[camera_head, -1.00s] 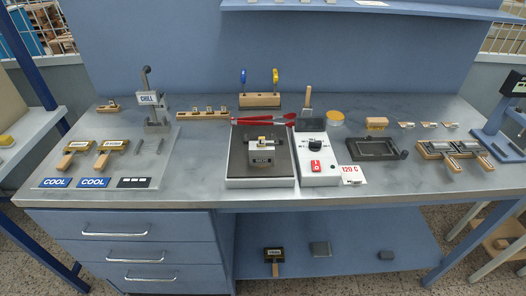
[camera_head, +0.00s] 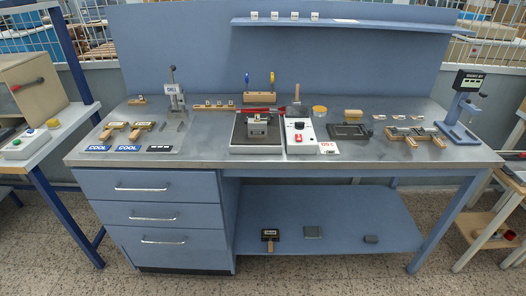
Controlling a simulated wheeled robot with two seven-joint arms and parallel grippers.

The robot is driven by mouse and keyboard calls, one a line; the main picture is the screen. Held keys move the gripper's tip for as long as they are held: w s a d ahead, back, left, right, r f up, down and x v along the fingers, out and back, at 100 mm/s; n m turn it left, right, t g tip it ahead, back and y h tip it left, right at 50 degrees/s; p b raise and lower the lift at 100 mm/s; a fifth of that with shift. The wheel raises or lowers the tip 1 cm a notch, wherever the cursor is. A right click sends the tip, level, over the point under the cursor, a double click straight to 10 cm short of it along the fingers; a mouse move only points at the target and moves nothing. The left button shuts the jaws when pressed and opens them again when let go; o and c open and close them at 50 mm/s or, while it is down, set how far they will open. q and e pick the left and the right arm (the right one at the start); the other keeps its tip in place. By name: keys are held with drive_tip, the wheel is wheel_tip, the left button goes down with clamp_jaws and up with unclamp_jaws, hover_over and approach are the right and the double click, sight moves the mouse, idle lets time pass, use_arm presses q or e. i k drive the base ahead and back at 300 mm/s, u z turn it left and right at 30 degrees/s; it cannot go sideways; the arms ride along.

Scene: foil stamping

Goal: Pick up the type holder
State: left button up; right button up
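Several type-holder-like tools with wooden handles are in view; I cannot tell which one the task means. Two brass-topped holders, one (camera_head: 112,128) left of the other (camera_head: 142,128), lie on the grey plate at the bench's left, behind blue COOL labels. More holders (camera_head: 413,133) lie side by side at the right of the bench. A dark-headed holder (camera_head: 270,235) lies on the lower shelf, its handle toward me. A metal block (camera_head: 257,127) sits on the dark hot-plate bed at the bench middle. Neither gripper shows in the head view.
The grey bench top (camera_head: 215,155) has bare strips along its front edge. Drawers (camera_head: 150,215) fill the left below. The blue lower shelf (camera_head: 340,210) also bears two dark blocks. A blue stand (camera_head: 459,115) is at the right end. Speckled floor lies clear in front.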

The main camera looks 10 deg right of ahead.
sight(255, 129)
drive_tip(key=u, duration=1.45)
drive_tip(key=i, duration=1)
drive_tip(key=z, duration=0.85)
drive_tip(key=i, duration=0.9)
drive_tip(key=z, duration=1.05)
